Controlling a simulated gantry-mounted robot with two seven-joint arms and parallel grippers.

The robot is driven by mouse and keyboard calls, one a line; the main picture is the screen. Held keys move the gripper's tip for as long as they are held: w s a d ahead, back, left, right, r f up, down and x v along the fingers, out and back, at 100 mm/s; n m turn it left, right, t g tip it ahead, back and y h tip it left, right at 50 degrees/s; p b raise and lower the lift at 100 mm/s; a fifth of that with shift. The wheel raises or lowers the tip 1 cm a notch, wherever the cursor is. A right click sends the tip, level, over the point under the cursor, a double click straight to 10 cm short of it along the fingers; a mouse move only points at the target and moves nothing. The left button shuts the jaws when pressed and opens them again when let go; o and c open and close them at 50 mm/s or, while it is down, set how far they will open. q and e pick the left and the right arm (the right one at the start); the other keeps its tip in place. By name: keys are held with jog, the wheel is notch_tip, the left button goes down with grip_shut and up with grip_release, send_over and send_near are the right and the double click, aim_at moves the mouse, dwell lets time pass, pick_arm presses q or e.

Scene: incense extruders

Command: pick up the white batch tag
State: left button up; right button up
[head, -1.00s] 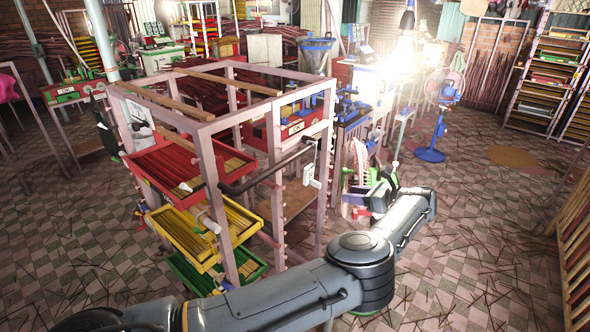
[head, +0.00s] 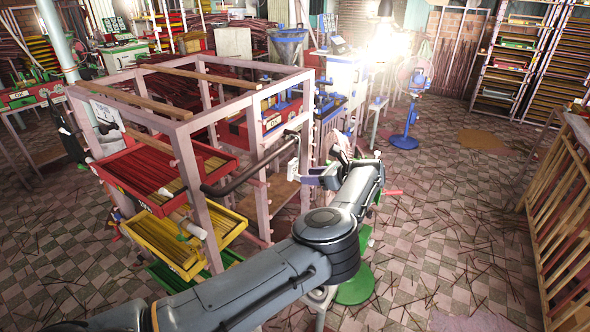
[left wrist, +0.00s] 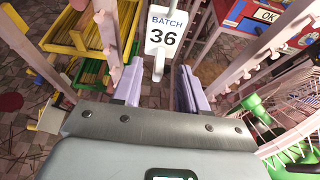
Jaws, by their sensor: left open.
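The white batch tag (left wrist: 163,30), printed "BATCH 36", faces me at the top of the left wrist view. A narrow white piece (left wrist: 158,66) runs down from it between my fingers. My left gripper (left wrist: 158,82) is open with its two lilac fingers apart, and the tag's printed face is just beyond the fingertips. In the head view my left gripper (head: 316,176) is beside the rack's front right corner post; I cannot make out the tag clearly there. I cannot tell whether a finger touches it. My right gripper is in neither view.
The pale frame rack (head: 200,190) holds a red tray (head: 165,175), a yellow tray (head: 175,245) and a green tray. A dark bar (head: 250,178) sticks out near my gripper. A green machine with a wire guard (left wrist: 275,125) is close on the right in the wrist view.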

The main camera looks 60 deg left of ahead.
pick_arm(q)
jog(key=shift+x, duration=1.75)
jog(key=shift+f, duration=0.1)
jog(key=shift+c, duration=0.3)
grip_shut()
